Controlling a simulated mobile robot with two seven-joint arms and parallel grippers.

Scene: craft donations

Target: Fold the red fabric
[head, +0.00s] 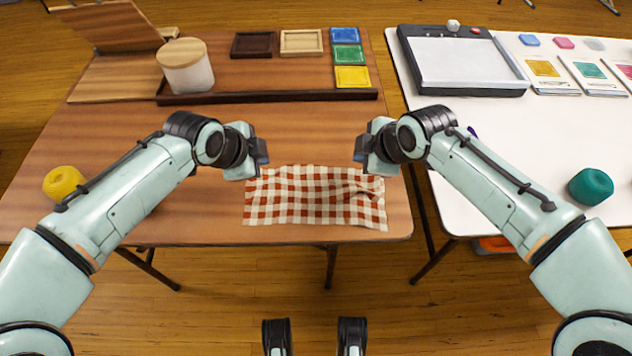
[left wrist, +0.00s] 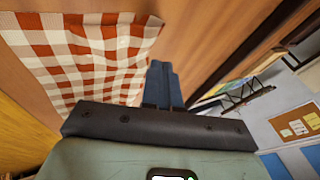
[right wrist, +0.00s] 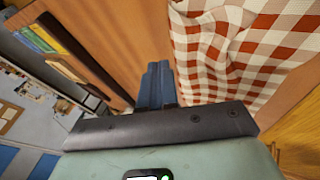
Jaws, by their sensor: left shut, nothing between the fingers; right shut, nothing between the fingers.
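The red and white checked fabric (head: 315,200) lies on the front part of the brown table, spread as a wide rectangle with slight wrinkles toward its right side. It also shows in the left wrist view (left wrist: 85,50) and the right wrist view (right wrist: 240,50). My left gripper (head: 262,160) is shut and empty above the fabric's far left corner. My right gripper (head: 362,156) is shut and empty near its far right corner. The blue fingers show closed together in the left wrist view (left wrist: 163,84) and the right wrist view (right wrist: 156,84).
A yellow yarn ball (head: 63,183) sits at the table's left. A lidded jar (head: 186,66), a dark rail (head: 265,97) and small colored squares (head: 347,55) stand at the back. A white table (head: 520,150) with a teal yarn ball (head: 590,186) and a paper trimmer (head: 460,62) is at right.

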